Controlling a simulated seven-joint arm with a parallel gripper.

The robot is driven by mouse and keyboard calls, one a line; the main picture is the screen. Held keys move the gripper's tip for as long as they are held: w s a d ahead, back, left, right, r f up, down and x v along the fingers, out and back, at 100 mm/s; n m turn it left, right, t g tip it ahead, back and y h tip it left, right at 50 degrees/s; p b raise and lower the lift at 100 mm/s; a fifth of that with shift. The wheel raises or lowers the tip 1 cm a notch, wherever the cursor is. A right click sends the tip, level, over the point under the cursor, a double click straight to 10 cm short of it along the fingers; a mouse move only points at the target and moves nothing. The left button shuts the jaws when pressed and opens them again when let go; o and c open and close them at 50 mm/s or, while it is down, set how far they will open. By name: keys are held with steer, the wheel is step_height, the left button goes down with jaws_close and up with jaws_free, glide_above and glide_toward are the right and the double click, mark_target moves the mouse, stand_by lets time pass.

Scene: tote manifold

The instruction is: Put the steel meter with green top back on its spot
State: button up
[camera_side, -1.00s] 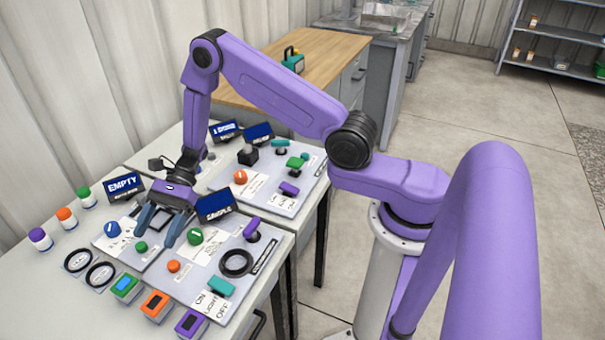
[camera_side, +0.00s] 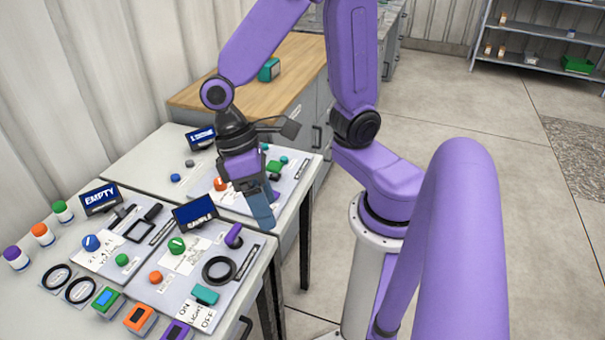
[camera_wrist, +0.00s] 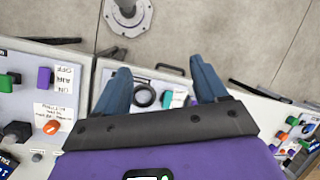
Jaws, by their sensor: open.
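The steel meter with green top (camera_side: 107,300) is a small box with a blue display. It stands at the near edge of the bench in the side view, left of an orange-topped meter (camera_side: 140,318) and a purple-topped meter (camera_side: 177,332). A black square outline (camera_side: 140,231) lies on the left panel; I cannot tell whether it is the meter's spot. My gripper (camera_side: 266,207) is well away from the meter, above the right side of the bench. In the wrist view my gripper (camera_wrist: 160,88) is open, with nothing between its fingers.
Near panels carry a blue knob (camera_side: 91,242), a green knob (camera_side: 176,245), a black ring (camera_side: 218,270) and a teal switch (camera_side: 205,294). Black rings (camera_side: 80,290) lie left of the meters. EMPTY (camera_side: 100,199) and SAMPLE (camera_side: 195,213) signs stand upright. Colour-capped jars (camera_side: 42,234) stand left.

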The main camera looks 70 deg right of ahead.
steer(key=s+d+r+n+t, duration=0.2)
steer(key=s+d+n+t, duration=0.2)
steer(key=d+n, duration=0.2)
steer(key=shift+s+d+r+n+h, duration=0.2)
steer(key=shift+s+n+h, duration=0.1)
steer(key=shift+s+n, duration=0.1)
stand_by(1.0)
